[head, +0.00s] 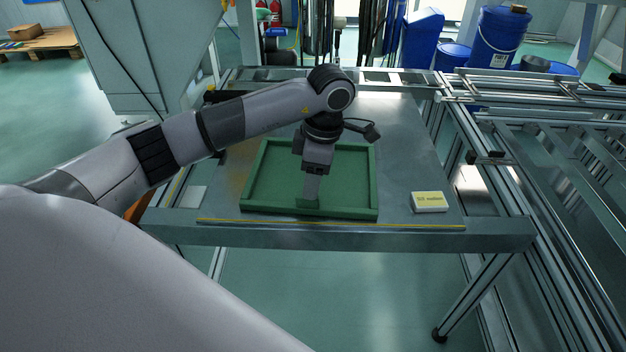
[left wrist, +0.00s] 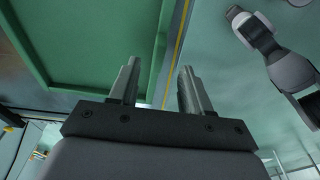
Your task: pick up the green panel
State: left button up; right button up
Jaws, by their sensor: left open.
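The green panel (head: 350,175), a flat tray-like piece with a raised rim, lies on the metal table. My left gripper (head: 310,199) points down over the panel's near side, close to the front rim. In the left wrist view the left gripper (left wrist: 160,74) has its two fingers apart with nothing clamped. The panel (left wrist: 95,40) fills the upper left there, and its rim edge runs through the gap between the fingers. I cannot tell whether the fingertips touch the rim. My left arm hides part of the panel's far side. My right gripper is not in view.
A small white and yellow labelled box (head: 429,202) sits on the table (head: 420,150) right of the panel. A yellow line (head: 400,226) runs along the table's front edge. Metal rails (head: 520,170) stand at the right, and blue bins (head: 497,40) stand behind.

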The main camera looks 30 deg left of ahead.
aim_at(308, 206)
pick_arm(q)
jog(key=f, duration=0.4)
jog(key=a+f, duration=0.1)
jog(key=f, duration=0.1)
jog(key=shift+s+f, duration=0.2)
jog(key=shift+f, duration=0.2)
jog(key=shift+r, duration=0.1)
grip_shut()
